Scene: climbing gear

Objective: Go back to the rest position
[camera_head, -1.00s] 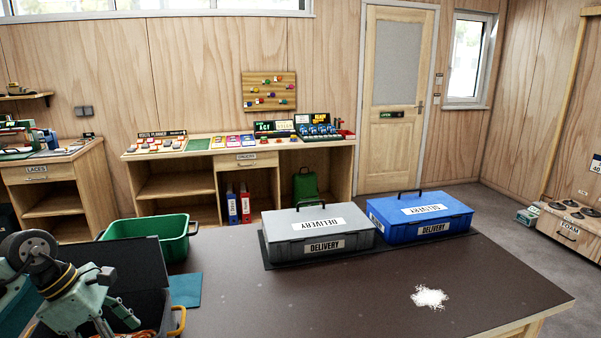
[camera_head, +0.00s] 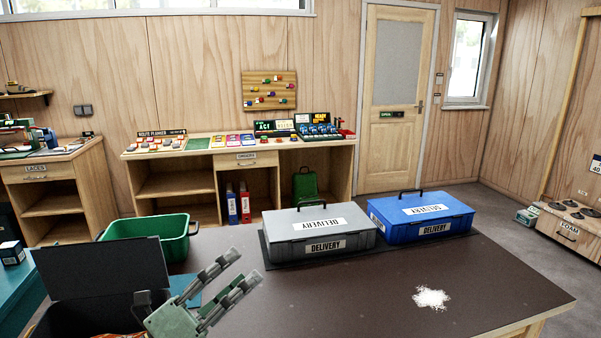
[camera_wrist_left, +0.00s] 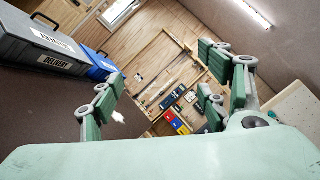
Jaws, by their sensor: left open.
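My left gripper (camera_head: 231,281) is open and empty in the head view. It is raised above the front left of the dark table, its fingers pointing up and to the right. Its fingers also show in the left wrist view (camera_wrist_left: 165,95), spread apart with nothing between them. My right gripper is not in view.
A dark open-lidded box (camera_head: 102,272) stands right by my left gripper. A green bin (camera_head: 150,238), a grey delivery case (camera_head: 318,236) and a blue delivery case (camera_head: 420,213) stand farther back. White powder (camera_head: 431,298) lies on the table (camera_head: 370,295); its middle is clear.

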